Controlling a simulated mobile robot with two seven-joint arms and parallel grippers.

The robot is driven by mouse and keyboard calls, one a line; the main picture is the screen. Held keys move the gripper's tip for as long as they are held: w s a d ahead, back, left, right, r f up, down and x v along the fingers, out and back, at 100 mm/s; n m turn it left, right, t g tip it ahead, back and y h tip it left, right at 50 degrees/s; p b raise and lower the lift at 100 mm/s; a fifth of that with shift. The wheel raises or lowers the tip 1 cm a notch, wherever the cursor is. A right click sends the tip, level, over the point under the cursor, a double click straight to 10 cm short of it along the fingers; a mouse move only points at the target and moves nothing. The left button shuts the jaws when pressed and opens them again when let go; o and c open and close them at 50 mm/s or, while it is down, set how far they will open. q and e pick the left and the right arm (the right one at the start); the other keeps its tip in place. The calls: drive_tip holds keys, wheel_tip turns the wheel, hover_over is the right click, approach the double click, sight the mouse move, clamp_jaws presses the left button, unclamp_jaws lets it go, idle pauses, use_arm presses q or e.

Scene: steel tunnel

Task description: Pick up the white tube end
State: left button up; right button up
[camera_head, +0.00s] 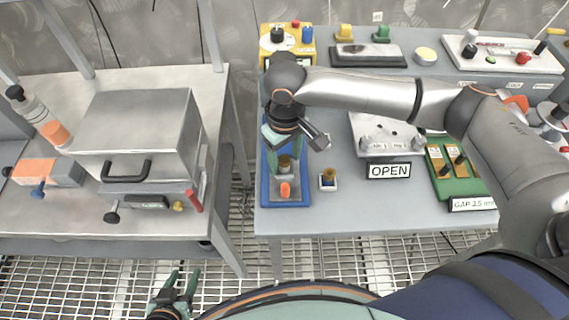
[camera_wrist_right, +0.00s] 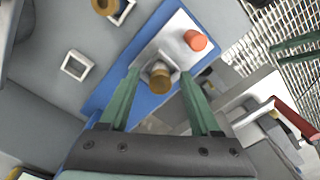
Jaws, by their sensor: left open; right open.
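My right gripper (camera_head: 284,170) points down over the blue tray (camera_head: 264,190) on the right-hand bench. It is open. In the right wrist view, its two green fingers stand on either side of a short pale fitting with a brass end (camera_wrist_right: 160,82), apart from it as far as I can see. This may be the white tube end, but I cannot tell for sure. An orange cap (camera_wrist_right: 196,40) sits beside it on the tray's light plate, also visible in the head view (camera_head: 285,190). My left gripper (camera_head: 176,291) is open and empty at the bottom of the head view.
A small white holder with a brass piece (camera_head: 328,181) stands just right of the tray. An empty white square frame (camera_wrist_right: 75,65) lies nearby. A metal box (camera_head: 140,130) stands on the left bench.

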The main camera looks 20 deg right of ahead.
drive_tip(key=shift+f, duration=0.45)
clamp_jaws()
idle(0.3)
